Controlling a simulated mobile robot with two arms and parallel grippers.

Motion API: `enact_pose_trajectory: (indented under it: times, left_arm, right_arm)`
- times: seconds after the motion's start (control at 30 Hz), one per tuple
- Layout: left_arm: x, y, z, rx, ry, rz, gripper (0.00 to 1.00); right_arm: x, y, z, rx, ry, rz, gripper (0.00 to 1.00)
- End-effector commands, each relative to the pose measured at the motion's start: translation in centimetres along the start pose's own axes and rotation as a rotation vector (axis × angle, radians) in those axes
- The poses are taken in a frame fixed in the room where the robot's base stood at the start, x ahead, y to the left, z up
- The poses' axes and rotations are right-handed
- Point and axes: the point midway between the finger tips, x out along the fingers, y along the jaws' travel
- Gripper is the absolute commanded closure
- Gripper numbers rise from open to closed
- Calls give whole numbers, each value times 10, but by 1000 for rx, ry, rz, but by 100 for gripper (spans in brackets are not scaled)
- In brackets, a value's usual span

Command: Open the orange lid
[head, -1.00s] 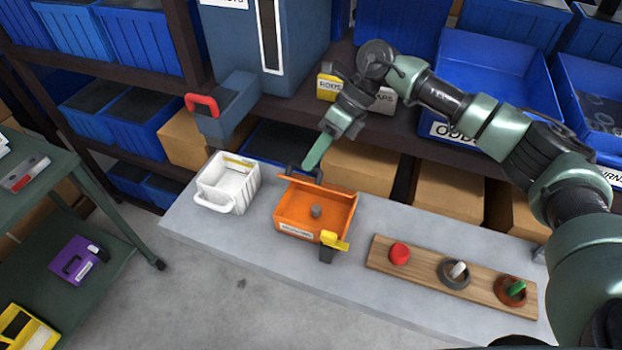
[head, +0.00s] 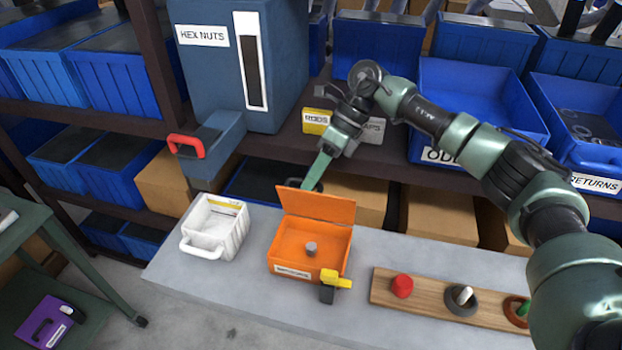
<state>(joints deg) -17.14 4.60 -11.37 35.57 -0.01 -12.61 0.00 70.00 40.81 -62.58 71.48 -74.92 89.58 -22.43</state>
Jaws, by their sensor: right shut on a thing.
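The orange box (head: 299,270) stands on the grey bench, with a label on its front. Its orange lid (head: 318,206) stands raised at the rear edge, leaning back a little, so the inside shows with a small grey round piece (head: 311,249) in it. My right gripper (head: 316,178) comes down behind the lid's upper edge. It is shut on the lid, by the dark handle on its outer side; the fingertips are partly hidden by the lid. My left gripper is out of view.
A white basket (head: 213,228) stands left of the box. A yellow-and-black clamp-like piece (head: 334,283) is at its front right corner. A wooden board (head: 435,297) with red, grey and green-topped pieces lies to the right. Shelves with blue bins stand behind.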

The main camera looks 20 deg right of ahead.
Motion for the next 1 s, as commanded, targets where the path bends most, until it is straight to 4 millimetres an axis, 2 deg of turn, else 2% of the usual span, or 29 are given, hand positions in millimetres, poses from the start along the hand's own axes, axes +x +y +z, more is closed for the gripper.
enact_pose_trajectory:
  times: [0.07,0.1,0.17,0.83,1.0]
  left_arm:
    - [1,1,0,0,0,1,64]
    - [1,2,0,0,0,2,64]
    - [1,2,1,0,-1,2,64]
    - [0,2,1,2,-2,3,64]
    - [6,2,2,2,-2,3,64]
  right_arm:
    - [7,-4,-6,8,17,-1,100]
    - [7,-4,-7,8,18,-1,80]
    - [7,-3,-7,8,18,-1,66]
    - [3,0,-3,3,11,2,66]
    - [-12,-2,-3,4,7,-1,66]
